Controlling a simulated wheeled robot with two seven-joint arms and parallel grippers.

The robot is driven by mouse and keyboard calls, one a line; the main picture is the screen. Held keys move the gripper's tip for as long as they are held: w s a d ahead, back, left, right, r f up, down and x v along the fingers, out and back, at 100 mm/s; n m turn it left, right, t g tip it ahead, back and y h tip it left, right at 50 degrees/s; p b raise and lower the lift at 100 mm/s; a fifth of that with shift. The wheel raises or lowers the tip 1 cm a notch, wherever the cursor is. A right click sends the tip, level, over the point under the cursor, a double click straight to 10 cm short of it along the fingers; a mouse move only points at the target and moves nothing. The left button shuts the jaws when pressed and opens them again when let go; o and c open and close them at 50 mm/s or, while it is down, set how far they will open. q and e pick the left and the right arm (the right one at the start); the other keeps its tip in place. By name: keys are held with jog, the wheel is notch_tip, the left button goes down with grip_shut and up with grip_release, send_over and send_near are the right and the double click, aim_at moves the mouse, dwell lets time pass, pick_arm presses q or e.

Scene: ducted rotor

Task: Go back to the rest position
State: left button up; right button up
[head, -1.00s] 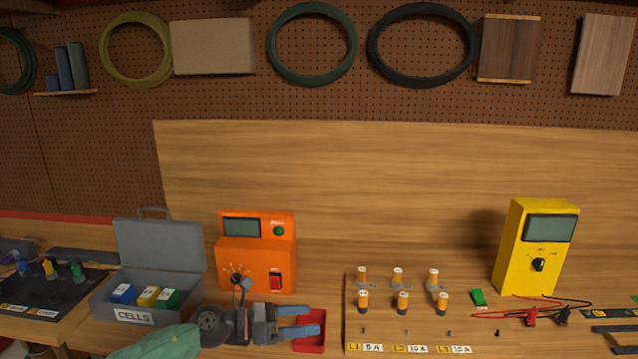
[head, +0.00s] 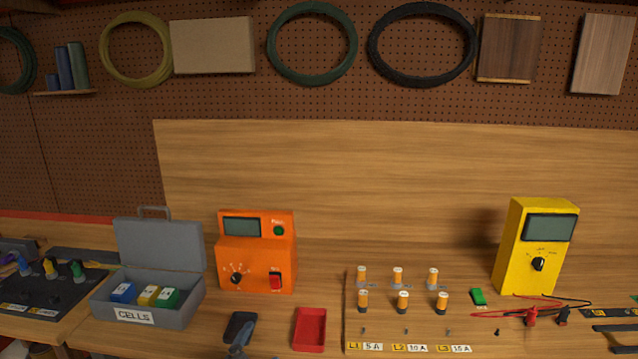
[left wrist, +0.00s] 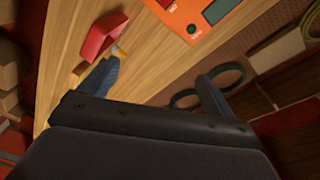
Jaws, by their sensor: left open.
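My left gripper (left wrist: 158,75) shows in the left wrist view, its two blue fingers spread wide apart with nothing between them. In that view it is tilted, with the bench and the red tray (left wrist: 100,38) beyond one finger. My right gripper is in neither view.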

pick_arm(q)
jog(key=s+a+f+n+g+y, duration=0.1)
jog(key=s+a+f+n+g, duration=0.3)
jog(key=s+f, duration=0.45)
jog(key=s+a+f+n+g+y, duration=0.15)
jog(key=s+f+n+g, duration=0.3)
jog(key=s, duration=0.65)
jog(key=s+a+f+n+g+y, duration=0.1)
jog(key=s+a+f+n+g, duration=0.3)
jog(key=s+f, duration=0.4)
notch_tip(320, 180, down, 20)
jog(key=d+f+g, duration=0.1)
jog(key=d+g, duration=0.1)
jog(key=d, duration=0.1)
jog(key=s+f, duration=0.3)
jog(key=f, duration=0.8)
jog(key=s+f, duration=0.4)
jog(key=f, duration=0.8)
jog(key=shift+d+f+g+h, duration=0.3)
jog(key=shift+g+h, duration=0.05)
jog(key=shift+g, duration=0.1)
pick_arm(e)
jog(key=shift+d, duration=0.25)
pick_arm(q)
jog(key=shift+m, duration=0.25)
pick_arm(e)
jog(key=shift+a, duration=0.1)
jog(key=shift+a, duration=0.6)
